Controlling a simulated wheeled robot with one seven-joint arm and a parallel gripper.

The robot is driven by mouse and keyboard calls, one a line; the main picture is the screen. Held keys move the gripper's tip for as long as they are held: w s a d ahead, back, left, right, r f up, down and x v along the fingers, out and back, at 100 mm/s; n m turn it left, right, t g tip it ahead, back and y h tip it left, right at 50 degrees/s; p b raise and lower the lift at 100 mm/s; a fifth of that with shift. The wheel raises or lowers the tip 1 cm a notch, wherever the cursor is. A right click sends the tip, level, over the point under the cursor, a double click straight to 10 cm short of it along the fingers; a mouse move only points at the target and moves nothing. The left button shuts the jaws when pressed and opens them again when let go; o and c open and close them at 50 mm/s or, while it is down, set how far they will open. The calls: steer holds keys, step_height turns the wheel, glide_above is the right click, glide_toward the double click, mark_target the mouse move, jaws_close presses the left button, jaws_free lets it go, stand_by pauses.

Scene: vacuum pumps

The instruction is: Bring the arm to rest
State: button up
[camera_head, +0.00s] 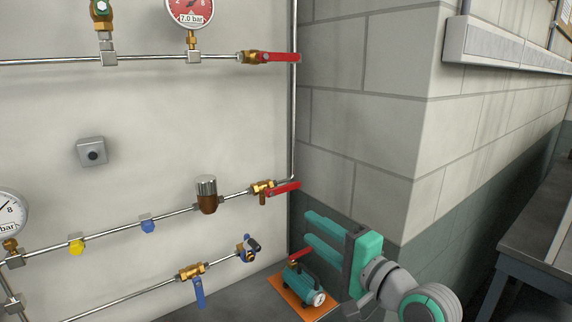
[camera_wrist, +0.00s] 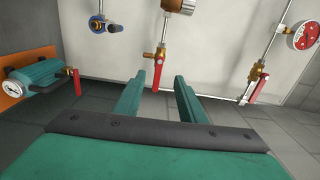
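My gripper (camera_head: 308,230) is teal, with its two fingers apart and nothing held between them. It points left, toward the pipe wall, in the head view. In the wrist view my gripper (camera_wrist: 159,82) shows both fingers, and a red valve handle (camera_wrist: 159,65) appears between their tips, seemingly beyond them. My arm is bent in from the lower right of the head view. A small green vacuum pump (camera_head: 300,280) with a gauge and red handle sits on an orange plate below my gripper; the pump (camera_wrist: 38,78) is at the left of the wrist view.
Pipes carry a red-handled valve (camera_head: 283,188), an upper red handle (camera_head: 278,57), a blue-handled valve (camera_head: 198,292) and a red-faced gauge (camera_head: 190,10). A block wall corner (camera_head: 400,150) stands close behind my gripper. A grey bench (camera_head: 545,215) is at the right.

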steer(key=s+f+m+t+h, duration=0.2)
steer(key=f+h, duration=0.5)
steer(key=f, duration=2.1)
steer(key=s+a+f+n+g+h, duration=0.1)
steer(key=s+a+f+n+h, duration=0.15)
steer(key=s+f, duration=1.05)
steer(key=s+a+n, duration=0.1)
steer(key=s+n, duration=0.2)
steer(key=s, duration=0.6)
steer(key=s+a+n, duration=0.1)
steer(key=s+n, duration=0.3)
steer(key=s, duration=0.5)
steer(key=s+a+r+n, duration=0.1)
steer(key=s+a+n, duration=0.1)
steer(key=s, duration=0.7)
steer(key=shift+s+n+h, duration=0.35)
steer(key=shift+n+h, duration=0.1)
steer(key=shift+n, duration=0.2)
steer(key=shift+r, duration=0.1)
